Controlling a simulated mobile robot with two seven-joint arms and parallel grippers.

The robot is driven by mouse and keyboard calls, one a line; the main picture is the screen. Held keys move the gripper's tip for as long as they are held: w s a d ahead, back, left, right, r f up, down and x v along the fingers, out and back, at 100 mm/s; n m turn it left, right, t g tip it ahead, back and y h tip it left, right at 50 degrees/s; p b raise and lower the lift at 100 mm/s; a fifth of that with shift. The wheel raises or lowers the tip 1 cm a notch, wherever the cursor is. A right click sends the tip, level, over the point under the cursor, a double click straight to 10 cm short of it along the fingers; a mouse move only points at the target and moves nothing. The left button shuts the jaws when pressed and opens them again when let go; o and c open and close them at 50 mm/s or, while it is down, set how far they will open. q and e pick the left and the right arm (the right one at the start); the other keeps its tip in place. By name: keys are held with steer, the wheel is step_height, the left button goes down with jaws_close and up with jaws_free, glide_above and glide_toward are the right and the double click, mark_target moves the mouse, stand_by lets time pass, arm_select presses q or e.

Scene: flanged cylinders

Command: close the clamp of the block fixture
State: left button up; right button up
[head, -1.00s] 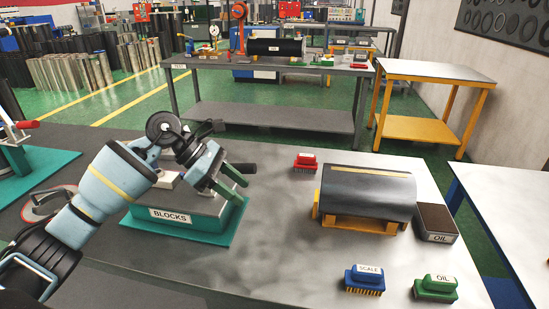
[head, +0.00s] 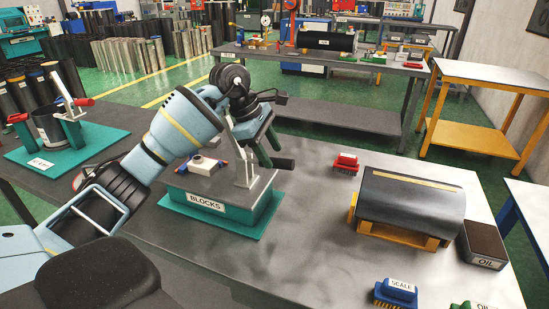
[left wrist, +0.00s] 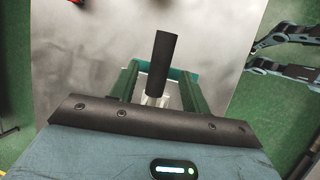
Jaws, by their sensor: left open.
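The block fixture (head: 262,200) is a grey box on a teal plate, labelled BLOCKS, left of the table's middle in the head view. A whitish block (head: 203,166) with a round top sits on it. A pale metal upright (head: 244,165) of the clamp stands at its right side. The clamp's black handle (head: 284,163) sticks out to the right; it also shows in the left wrist view (left wrist: 162,62). My left gripper (head: 266,146) is open, its green fingers on either side of the handle in the left wrist view (left wrist: 160,78). Contact cannot be told.
A dark cylinder (head: 412,205) lies on a yellow cradle to the right, with a red brush (head: 346,163), blue SCALE brush (head: 397,292) and OIL pad (head: 483,243) near it. Another teal-based fixture (head: 95,140) stands at left. Table between fixture and cradle is clear.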

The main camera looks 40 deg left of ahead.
arm_select(q)
steer(key=shift+x, duration=1.45)
jaws_close()
